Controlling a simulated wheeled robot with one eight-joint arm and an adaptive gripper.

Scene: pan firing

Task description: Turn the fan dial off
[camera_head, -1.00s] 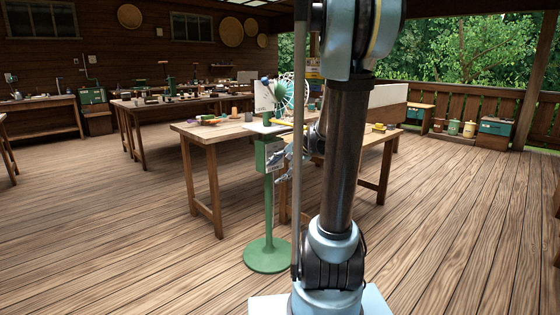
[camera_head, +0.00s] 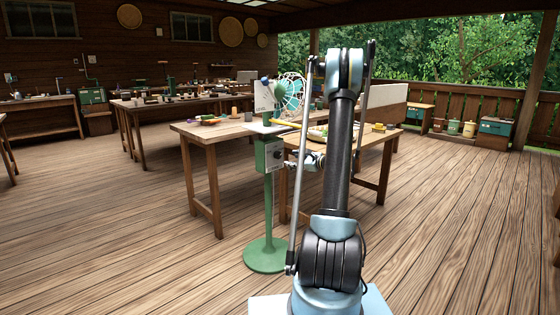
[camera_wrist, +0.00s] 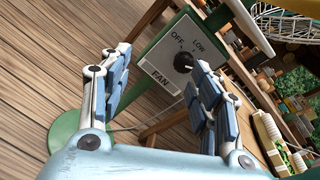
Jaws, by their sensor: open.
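The fan dial (camera_wrist: 183,62) is a dark round knob on a pale panel (camera_wrist: 160,72) marked OFF, LOW and FAN. OFF is at its upper left and LOW is above it to the right. I cannot tell which mark it points to. The panel (camera_head: 274,155) is on a green pedestal stand (camera_head: 267,215) in the head view. My gripper (camera_wrist: 160,60) is open and empty in the wrist view. Its fingers are spread on either side of the panel in the picture, the right one close below the dial. No contact with the dial shows.
A wire fan cage (camera_head: 292,92) stands above and behind the panel. Wooden tables (camera_head: 212,136) with small items stand behind and beside the stand. The plank floor (camera_head: 140,235) is clear at the front left.

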